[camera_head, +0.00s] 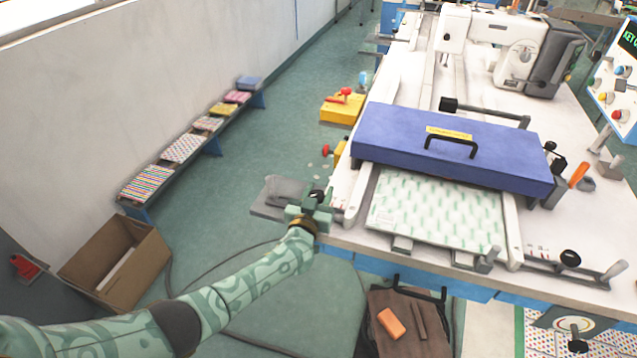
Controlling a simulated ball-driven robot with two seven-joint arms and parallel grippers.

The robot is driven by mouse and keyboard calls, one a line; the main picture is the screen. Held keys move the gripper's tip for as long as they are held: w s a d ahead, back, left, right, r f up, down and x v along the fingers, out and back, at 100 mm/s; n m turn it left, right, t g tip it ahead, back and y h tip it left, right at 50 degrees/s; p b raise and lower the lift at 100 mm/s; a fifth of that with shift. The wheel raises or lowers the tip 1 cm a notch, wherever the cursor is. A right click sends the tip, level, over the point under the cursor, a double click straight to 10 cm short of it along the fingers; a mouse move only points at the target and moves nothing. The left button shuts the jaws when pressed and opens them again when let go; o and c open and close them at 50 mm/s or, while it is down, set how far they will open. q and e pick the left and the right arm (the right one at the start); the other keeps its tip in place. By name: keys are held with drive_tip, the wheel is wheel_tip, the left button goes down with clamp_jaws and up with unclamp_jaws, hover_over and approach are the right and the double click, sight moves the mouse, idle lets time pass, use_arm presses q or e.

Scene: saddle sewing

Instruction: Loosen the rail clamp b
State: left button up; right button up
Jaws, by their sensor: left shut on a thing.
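My left gripper (316,202) is at the front left corner of the white work table (345,235). It is shut on a small dark knob there, mostly hidden by the fingers. This knob seems to belong to a rail clamp; I see no letter marking it as b. A similar black clamp knob (570,258) stands on the rail at the front right of the table, apart from my gripper. My right gripper is not in view.
A blue lid with a black handle (400,135) lies over a green-patterned white sheet (440,208). A grey plate (270,208) juts out beside the left gripper. A yellow box (342,110), a sewing machine (515,50) and a cardboard box (115,260) stand around.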

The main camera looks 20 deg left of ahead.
use_arm(q)
drive_tip(key=shift+a+n+y+p, duration=0.1)
drive_tip(key=shift+n+y+p, duration=0.25)
drive_tip(key=shift+n+y, duration=1.1)
drive_tip(key=shift+y, duration=0.55)
drive_tip(key=o, duration=1)
drive_tip(key=p+v, duration=0.2)
drive_tip(key=v, duration=0.1)
drive_tip(key=p+v, duration=0.1)
drive_tip(key=v, duration=0.1)
drive_tip(key=shift+s+r, duration=0.25)
drive_tip(key=shift+r, duration=0.1)
drive_tip(key=p+v, duration=0.2)
drive_tip(key=v, duration=0.8)
drive_tip(key=shift+s+p, duration=0.3)
drive_tip(key=shift+s, duration=0.1)
